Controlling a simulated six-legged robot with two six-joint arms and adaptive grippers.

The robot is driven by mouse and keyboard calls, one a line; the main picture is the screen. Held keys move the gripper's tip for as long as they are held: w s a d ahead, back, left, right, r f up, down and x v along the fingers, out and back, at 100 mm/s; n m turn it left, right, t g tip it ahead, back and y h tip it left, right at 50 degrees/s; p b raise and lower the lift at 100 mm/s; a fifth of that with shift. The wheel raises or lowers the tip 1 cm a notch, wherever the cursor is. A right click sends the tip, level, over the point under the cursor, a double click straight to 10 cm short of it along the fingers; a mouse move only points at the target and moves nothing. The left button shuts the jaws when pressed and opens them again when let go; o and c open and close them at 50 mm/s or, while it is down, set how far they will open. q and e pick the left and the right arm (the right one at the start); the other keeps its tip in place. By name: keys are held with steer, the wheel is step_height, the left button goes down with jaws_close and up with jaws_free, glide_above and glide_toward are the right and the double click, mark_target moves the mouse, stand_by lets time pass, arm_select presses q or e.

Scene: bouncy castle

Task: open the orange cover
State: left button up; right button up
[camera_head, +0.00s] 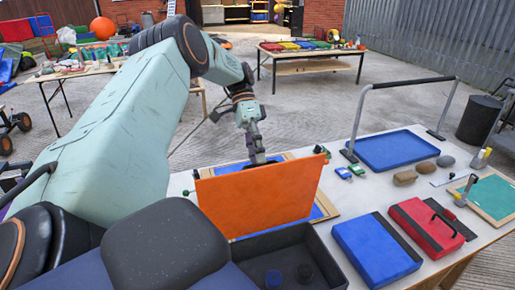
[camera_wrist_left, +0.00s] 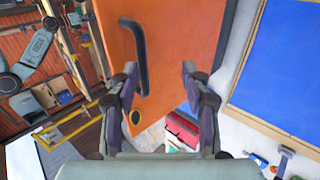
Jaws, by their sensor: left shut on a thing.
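The orange cover (camera_head: 262,200) stands steeply tilted up from a blue panel with a wooden frame (camera_head: 328,206) on the white table. In the left wrist view the orange cover (camera_wrist_left: 185,30) shows a black bar handle (camera_wrist_left: 136,55) and a dark round spot near its lower corner. My left gripper (camera_head: 257,157) is at the cover's upper edge, on its far side; the cover hides part of the fingers. My right gripper is not in view.
Right of the cover lie a blue box (camera_head: 375,248), a red case (camera_head: 425,226), a blue tray (camera_head: 397,150) under a grey bar frame, stones (camera_head: 405,178) and a green board (camera_head: 492,197). A dark open bin (camera_head: 285,245) stands in front.

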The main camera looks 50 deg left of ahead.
arm_select(q)
steer(key=shift+s+f, duration=0.15)
steer(key=shift+w, duration=0.2)
step_height(320, 180, up, 10)
stand_by(0.5)
steer(key=shift+s, duration=0.15)
stand_by(0.4)
